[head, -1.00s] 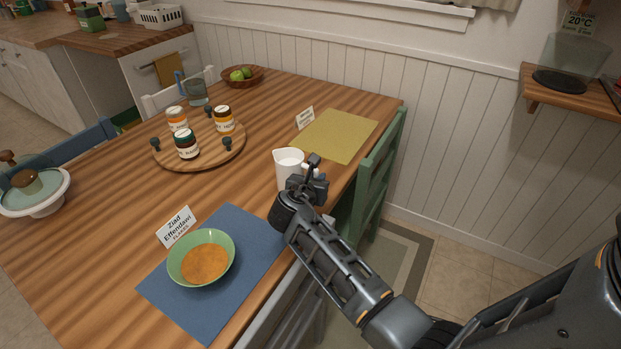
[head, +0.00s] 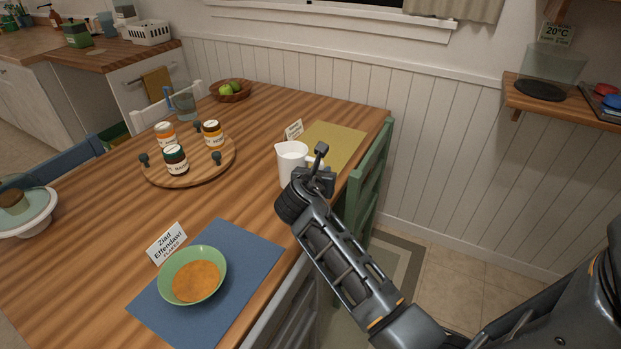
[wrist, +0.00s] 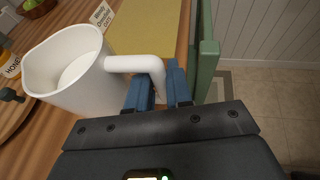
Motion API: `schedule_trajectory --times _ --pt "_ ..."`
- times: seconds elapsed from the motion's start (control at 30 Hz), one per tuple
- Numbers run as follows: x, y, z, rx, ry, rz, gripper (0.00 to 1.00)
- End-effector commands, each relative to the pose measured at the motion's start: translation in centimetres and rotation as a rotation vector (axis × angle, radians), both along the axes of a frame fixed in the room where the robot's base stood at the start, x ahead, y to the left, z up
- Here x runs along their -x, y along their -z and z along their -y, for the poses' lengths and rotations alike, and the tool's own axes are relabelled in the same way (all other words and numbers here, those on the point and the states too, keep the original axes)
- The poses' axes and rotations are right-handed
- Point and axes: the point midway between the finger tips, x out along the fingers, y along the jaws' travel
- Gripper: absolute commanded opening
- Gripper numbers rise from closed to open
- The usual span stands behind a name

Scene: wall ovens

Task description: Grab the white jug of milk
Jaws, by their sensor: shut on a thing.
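The white jug (head: 290,164) of milk is at the right side of the wooden table, upright, just beyond my gripper (head: 318,168). In the wrist view the jug (wrist: 72,75) fills the left side, with pale milk visible inside and its handle (wrist: 135,65) reaching right. My gripper (wrist: 158,90) has its blue fingers at the lower end of the handle and is shut on it. In the head view my gripper hides part of the jug's right side and base, so I cannot tell whether the jug touches the table.
A wooden turntable (head: 195,174) with several jars stands left of the jug. A yellow placemat (head: 340,143) lies behind it. A green bowl (head: 193,275) sits on a blue placemat (head: 250,255) in front. A green chair (head: 368,185) stands close on the right.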

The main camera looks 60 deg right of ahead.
Motion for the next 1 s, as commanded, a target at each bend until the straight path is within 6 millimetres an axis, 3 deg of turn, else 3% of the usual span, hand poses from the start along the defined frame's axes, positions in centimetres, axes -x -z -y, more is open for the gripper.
schedule_trajectory --times 0.5,1.0 --pt "4.0 -3.1 2.7 0.002 0.002 0.003 0.0" --pt "6.1 -4.6 4.1 0.003 0.0 0.002 0.0"
